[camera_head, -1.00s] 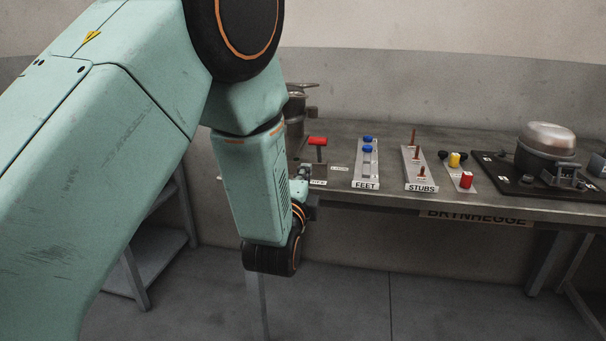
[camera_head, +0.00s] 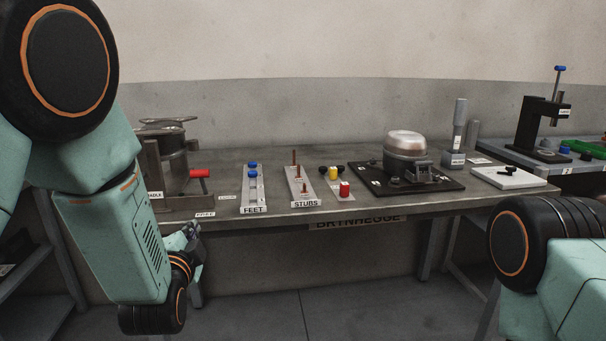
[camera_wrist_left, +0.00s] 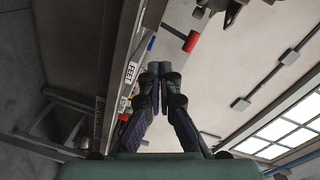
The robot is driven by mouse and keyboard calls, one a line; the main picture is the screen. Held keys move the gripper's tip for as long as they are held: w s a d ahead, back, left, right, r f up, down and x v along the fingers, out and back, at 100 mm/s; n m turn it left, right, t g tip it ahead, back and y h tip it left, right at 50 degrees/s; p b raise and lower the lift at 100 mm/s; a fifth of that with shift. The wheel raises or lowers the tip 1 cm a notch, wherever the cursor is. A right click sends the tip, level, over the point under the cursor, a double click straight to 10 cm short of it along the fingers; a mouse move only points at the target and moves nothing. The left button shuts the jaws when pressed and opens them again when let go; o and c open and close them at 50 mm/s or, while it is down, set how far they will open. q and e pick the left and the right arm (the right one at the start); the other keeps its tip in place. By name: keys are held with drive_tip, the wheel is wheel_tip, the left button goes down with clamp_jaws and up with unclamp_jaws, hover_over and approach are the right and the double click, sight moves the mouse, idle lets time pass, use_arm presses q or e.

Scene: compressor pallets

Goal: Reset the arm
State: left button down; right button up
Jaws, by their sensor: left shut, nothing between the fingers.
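My left arm comes in from the left in the head view, with its forearm hanging down in front of the bench. My left gripper (camera_head: 192,236) is small there, just in front of the bench's front edge and below the red-handled fixture. In the left wrist view the left gripper (camera_wrist_left: 158,70) has its fingertips together with nothing between them. Part of my right arm shows at the lower right of the head view. Its gripper is out of view.
The bench (camera_head: 370,209) holds a red-handled fixture (camera_head: 199,173), a FEET tray (camera_head: 253,210), a STUBS tray (camera_head: 305,203) and a compressor (camera_head: 405,145) on a dark plate. A press (camera_head: 540,125) stands on another table at right. Floor before the bench looks clear.

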use_arm(q)
drive_tip(key=s+f+n+g+h, duration=0.1)
drive_tip(key=s+f+n+g, duration=0.3)
drive_tip(key=s+f, duration=0.45)
drive_tip(key=s+f+n+g+h, duration=0.1)
drive_tip(key=s+f+n+g, duration=0.4)
drive_tip(key=f, duration=0.6)
drive_tip(key=s+f+n+g, duration=0.1)
drive_tip(key=s+f, duration=0.3)
drive_tip(key=s, duration=0.5)
drive_tip(key=s+f+n+g, duration=0.1)
drive_tip(key=s+f+g, duration=0.3)
drive_tip(key=s, duration=0.6)
drive_tip(key=s+d+f+n+g, duration=0.1)
drive_tip(key=s+f, duration=0.4)
drive_tip(key=s, duration=0.5)
drive_tip(key=shift+f+g+h, duration=0.3)
drive_tip(key=shift+g, duration=0.6)
